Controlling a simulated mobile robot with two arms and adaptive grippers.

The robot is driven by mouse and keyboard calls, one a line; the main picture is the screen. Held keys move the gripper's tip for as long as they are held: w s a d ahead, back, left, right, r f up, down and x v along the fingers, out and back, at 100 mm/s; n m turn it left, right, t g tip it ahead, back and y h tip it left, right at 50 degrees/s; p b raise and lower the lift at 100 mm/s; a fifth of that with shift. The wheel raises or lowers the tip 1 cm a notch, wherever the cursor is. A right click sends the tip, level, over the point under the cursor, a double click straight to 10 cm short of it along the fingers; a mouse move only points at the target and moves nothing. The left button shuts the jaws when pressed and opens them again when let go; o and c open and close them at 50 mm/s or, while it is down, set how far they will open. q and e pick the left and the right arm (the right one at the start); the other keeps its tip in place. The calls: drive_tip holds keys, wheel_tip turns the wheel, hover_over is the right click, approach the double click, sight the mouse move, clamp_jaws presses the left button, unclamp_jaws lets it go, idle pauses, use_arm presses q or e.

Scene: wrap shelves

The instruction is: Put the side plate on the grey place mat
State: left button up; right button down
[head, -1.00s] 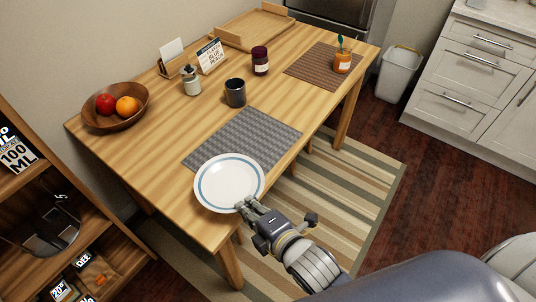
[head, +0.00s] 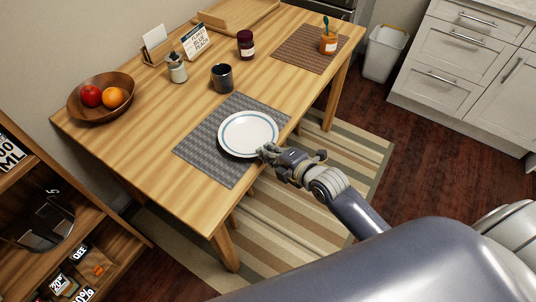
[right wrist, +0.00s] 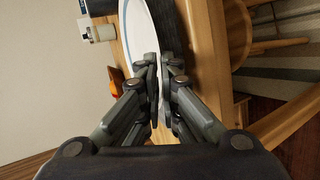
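The side plate (head: 248,133) is white with a blue ring. In the head view it is over the right part of the grey place mat (head: 204,146), near the table's front edge. I cannot tell whether it touches the mat or is held just above it. My right gripper (head: 267,152) is at the plate's near rim. In the right wrist view its fingers (right wrist: 160,85) are closed on the rim of the plate (right wrist: 136,36), which stretches away from them. My left gripper is not in view.
On the wooden table (head: 140,138) stand a dark mug (head: 222,77) just behind the mat, a fruit bowl (head: 100,97), a soap bottle (head: 177,68) and a dark jar (head: 245,44). A brown mat (head: 300,50) with an orange jar (head: 328,43) lies farther right.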

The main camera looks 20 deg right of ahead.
drive_tip(key=shift+f, duration=0.85)
drive_tip(key=c, duration=2.1)
unclamp_jaws()
drive_tip(key=shift+f, duration=0.1)
drive_tip(key=v, duration=1.2)
